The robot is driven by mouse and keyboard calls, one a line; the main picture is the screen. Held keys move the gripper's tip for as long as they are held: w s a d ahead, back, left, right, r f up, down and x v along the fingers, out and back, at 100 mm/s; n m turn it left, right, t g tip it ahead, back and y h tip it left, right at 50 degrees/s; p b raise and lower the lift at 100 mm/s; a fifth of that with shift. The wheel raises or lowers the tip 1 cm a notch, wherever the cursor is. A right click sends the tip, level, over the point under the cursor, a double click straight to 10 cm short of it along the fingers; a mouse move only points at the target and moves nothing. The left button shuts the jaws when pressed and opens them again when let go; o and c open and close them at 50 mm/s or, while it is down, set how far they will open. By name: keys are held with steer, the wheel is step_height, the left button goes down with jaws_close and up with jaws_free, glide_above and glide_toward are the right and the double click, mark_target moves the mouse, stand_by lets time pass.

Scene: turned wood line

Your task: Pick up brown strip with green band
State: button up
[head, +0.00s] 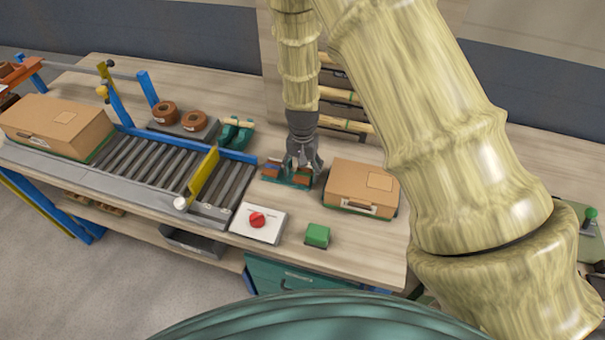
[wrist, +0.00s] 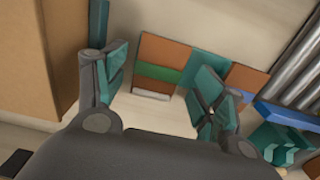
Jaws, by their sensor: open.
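The brown strip with a green band (wrist: 163,50) stands in a teal holder (wrist: 208,66), with a pale lower edge below its band. In the head view a brown piece (head: 302,174) shows under my gripper (head: 304,164), at the right end of the holder. In the wrist view my gripper (wrist: 162,92) is open, with one finger left and one right of the banded strip. I see no clear contact. A second brown piece (wrist: 246,78) with a blue part stands at the right of the holder in the wrist view.
A cardboard box (head: 352,183) stands close to the right of the holder. The roller conveyor (head: 140,160) with a larger box (head: 58,126) lies left. A red-knob panel (head: 257,222) and a green block (head: 317,235) are in front. Brown rolls (head: 165,112) stand behind the conveyor.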

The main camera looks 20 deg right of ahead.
steer(key=shift+s+r, duration=0.3)
steer(key=shift+s, duration=0.15)
steer(key=shift+w+f, duration=0.4)
steer(key=shift+s+r, duration=0.15)
steer(key=shift+s, duration=0.1)
steer(key=shift+w, duration=0.15)
steer(key=c, duration=0.8)
